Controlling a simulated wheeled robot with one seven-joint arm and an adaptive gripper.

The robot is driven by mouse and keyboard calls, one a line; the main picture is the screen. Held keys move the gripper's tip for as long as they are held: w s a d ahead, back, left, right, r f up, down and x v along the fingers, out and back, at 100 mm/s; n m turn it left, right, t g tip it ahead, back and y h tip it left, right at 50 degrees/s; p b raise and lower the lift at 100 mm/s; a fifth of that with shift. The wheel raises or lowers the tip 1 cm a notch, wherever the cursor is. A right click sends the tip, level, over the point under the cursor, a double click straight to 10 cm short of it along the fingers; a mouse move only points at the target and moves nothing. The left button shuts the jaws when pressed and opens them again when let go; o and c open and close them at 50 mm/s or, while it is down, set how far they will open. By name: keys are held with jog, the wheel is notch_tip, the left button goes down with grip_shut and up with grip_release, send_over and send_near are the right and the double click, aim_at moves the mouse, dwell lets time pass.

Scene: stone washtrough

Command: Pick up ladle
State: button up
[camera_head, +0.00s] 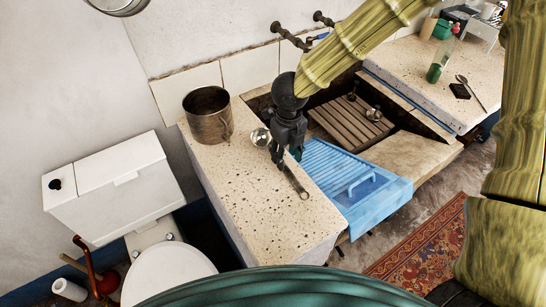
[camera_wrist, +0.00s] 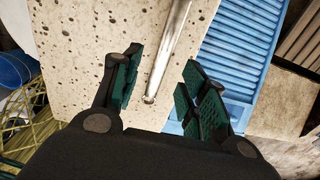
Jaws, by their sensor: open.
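The ladle (camera_head: 294,183) is a metal one lying on the speckled stone counter (camera_head: 250,200). Its round bowl (camera_head: 261,137) shows left of my gripper, and its handle runs toward the lower right; my gripper hides the middle. My gripper (camera_head: 287,155) points down over the ladle and is open. In the wrist view the handle (camera_wrist: 168,50) runs between the two green-padded fingers of my gripper (camera_wrist: 160,80), with its rounded end nearest the palm. I see no grip on it; the exact height of the fingers above it is hard to tell.
A metal pot (camera_head: 208,116) stands on the counter behind and left of the ladle. A blue washboard (camera_head: 345,180) lies close to the right, over the trough edge. The right counter (camera_head: 410,65) holds a green bottle (camera_head: 436,69) and a spoon-like utensil (camera_head: 473,94). A white toilet (camera_head: 170,275) stands at left.

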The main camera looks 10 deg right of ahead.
aim_at(287, 170)
jog(key=shift+d+f, duration=0.2)
jog(key=shift+f, duration=0.45)
jog(key=shift+w+f+p, duration=0.15)
jog(key=shift+f+p, duration=0.35)
jog(key=shift+f, duration=2.1)
jog(key=shift+c, duration=0.4)
grip_shut()
